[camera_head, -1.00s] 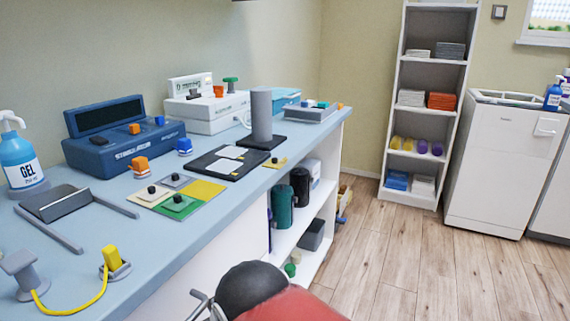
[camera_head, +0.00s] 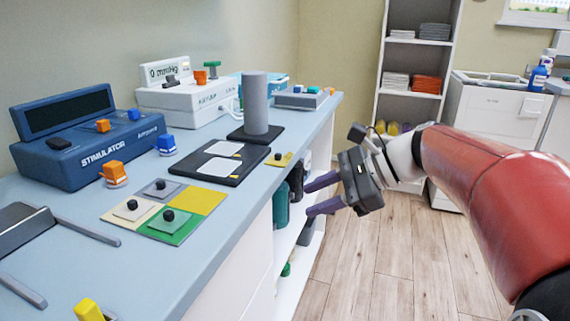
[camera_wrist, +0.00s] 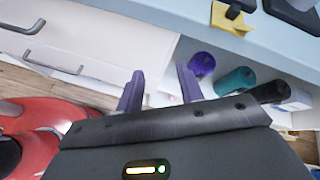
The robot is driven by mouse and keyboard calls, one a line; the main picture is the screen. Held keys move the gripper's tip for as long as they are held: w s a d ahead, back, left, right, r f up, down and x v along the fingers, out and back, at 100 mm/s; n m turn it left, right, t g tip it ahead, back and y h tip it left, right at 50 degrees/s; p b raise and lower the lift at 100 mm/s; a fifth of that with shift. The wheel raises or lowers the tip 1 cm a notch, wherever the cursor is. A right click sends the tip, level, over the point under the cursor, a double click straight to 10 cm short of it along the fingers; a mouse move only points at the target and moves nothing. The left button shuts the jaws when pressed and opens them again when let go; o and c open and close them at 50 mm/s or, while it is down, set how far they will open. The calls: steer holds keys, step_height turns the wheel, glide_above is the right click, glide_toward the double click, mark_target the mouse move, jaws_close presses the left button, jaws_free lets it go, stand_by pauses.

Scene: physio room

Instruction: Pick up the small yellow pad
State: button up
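The small yellow pad (camera_head: 281,159) with a dark knob lies flat on the blue counter near its front edge, right of a black board. It also shows at the top of the wrist view (camera_wrist: 230,20). My gripper (camera_head: 308,198) has two purple fingers, apart with nothing between them. It is in front of the counter, out over the floor side and to the right of the pad, not touching it. In the wrist view the open fingers (camera_wrist: 158,78) point toward the cupboard front and shelf below the countertop.
The black board (camera_head: 222,162) carries two pale pads, with a grey cylinder (camera_head: 256,105) on a dark base behind. A four-coloured mat (camera_head: 198,199) holds grey, cream and green pads. The counter's front edge and open shelf with dark bottles (camera_head: 280,205) are close to my gripper.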

mark_target(290, 160)
steer(key=w+d+r+m+y, duration=0.2)
steer(key=w+r+m+y, duration=0.25)
steer(key=w, duration=0.35)
steer(key=x, duration=0.4)
steer(key=r+x, duration=0.1)
steer(key=x, duration=0.2)
steer(key=shift+s+a+b, duration=0.1)
steer(key=shift+a+b, duration=0.15)
steer(key=shift+b, duration=0.05)
steer(key=shift+r, duration=0.1)
steer(key=shift+c, duration=0.5)
jaws_close()
